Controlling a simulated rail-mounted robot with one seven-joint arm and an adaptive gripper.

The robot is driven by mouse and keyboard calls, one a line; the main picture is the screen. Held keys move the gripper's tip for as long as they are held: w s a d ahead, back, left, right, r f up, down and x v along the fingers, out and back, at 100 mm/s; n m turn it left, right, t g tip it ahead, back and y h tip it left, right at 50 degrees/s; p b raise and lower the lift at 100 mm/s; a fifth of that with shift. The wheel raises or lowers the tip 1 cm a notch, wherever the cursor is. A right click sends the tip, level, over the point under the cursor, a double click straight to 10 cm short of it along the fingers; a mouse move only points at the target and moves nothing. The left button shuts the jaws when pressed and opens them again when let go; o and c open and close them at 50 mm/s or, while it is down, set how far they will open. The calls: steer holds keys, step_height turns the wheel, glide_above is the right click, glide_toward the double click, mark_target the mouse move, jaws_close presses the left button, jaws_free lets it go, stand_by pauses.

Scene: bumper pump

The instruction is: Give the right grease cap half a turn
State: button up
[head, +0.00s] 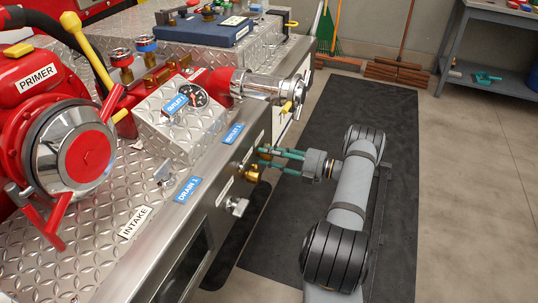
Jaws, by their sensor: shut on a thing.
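My gripper (263,157) reaches in from the right at the front face of the bumper deck, its teal fingers pointing left. The fingers are closed around a small brass cap (263,154), the right grease cap, mostly hidden between them. Another brass cap (251,174) shows just below and to the left of the fingers, on the same front face. Any turn marking on the gripped cap is too small to see.
The diamond-plate deck (95,215) carries a red pump (75,150), a gauge box (180,118) and a chrome outlet (262,88). A silver fitting (236,205) sticks out below the caps. Dark floor mat (345,105) lies right of the bumper; a workbench (490,45) stands farther back.

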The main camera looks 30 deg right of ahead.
steer(key=shift+m, duration=1.6)
steer(key=o, duration=1.1)
steer(key=shift+o, duration=0.2)
steer(key=v, duration=1.2)
